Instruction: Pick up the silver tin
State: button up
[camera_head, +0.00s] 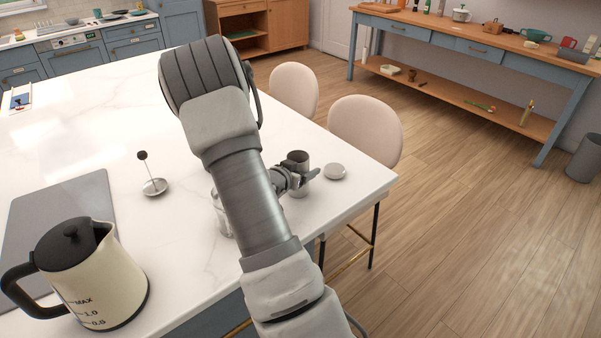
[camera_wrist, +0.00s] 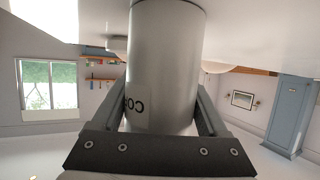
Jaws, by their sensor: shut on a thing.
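The silver tin (camera_head: 298,159) stands upright near the right edge of the white marble counter, its open top showing dark inside. My gripper (camera_head: 301,178) comes in from the left and is shut around the tin's body. In the wrist view the tin (camera_wrist: 165,65) fills the middle, upside down, between the two fingers (camera_wrist: 168,118); part of a pale label with dark letters shows. I cannot tell whether the tin's base touches the counter. A round silver lid (camera_head: 335,171) lies flat just right of the tin.
A clear vessel (camera_head: 221,216) stands partly hidden behind my arm. A plunger with a round plate (camera_head: 155,187) stands left of it. A cream kettle (camera_head: 92,280) and a grey board (camera_head: 62,225) are at the lower left. Two pale chairs (camera_head: 366,128) stand beyond the counter's right edge.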

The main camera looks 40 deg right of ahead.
aim_at(304, 156)
jog(key=shift+r, duration=0.5)
jog(key=r, duration=0.3)
jog(key=shift+s+d+r, duration=0.1)
jog(key=shift+s+r, duration=0.15)
jog(key=shift+r, duration=0.1)
jog(key=s+d+r, duration=0.4)
jog(key=s+r, duration=0.2)
jog(key=s, duration=0.4)
jog(key=shift+s+r, duration=0.2)
jog(key=shift+s, duration=0.05)
jog(key=shift+s+a, duration=0.1)
